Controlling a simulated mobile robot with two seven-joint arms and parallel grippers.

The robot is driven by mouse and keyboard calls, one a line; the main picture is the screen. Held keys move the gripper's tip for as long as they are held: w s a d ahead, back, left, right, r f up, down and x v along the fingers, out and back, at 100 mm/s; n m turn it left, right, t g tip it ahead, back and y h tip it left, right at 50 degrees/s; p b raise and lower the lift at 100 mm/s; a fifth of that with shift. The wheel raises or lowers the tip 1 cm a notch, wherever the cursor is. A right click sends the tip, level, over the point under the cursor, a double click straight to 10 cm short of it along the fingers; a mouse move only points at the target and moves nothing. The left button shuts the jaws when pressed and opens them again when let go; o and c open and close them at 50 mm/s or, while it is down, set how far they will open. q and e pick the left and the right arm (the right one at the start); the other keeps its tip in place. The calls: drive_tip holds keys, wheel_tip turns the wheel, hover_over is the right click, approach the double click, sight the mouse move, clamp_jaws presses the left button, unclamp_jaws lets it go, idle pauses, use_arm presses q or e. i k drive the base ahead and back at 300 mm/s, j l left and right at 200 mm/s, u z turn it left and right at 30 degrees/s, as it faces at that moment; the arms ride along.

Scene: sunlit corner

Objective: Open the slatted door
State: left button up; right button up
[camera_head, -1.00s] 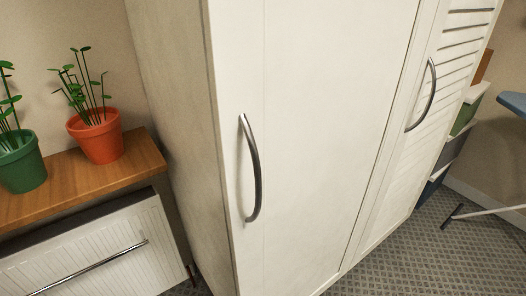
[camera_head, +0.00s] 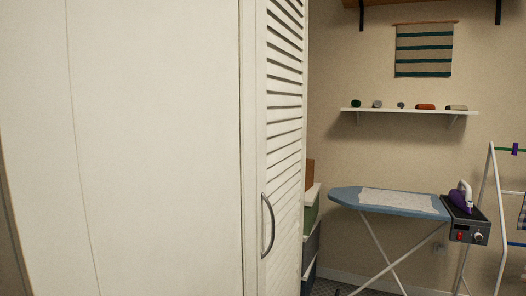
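The slatted door (camera_head: 284,130) is a tall white louvred panel near the middle of the head view, seen at a steep angle. Its dark curved handle (camera_head: 271,225) is low on the door's left side. Neither of my grippers is in view.
An ironing board (camera_head: 385,201) with a purple iron (camera_head: 461,195) stands to the right. Stacked boxes (camera_head: 311,225) sit just beyond the slatted door. A wall shelf (camera_head: 410,111) and a drying rack (camera_head: 492,200) are further right.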

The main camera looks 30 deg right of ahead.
sight(282, 26)
drive_tip(key=l+z, duration=0.1)
drive_tip(key=l, duration=1.7)
drive_tip(key=i+z, duration=0.05)
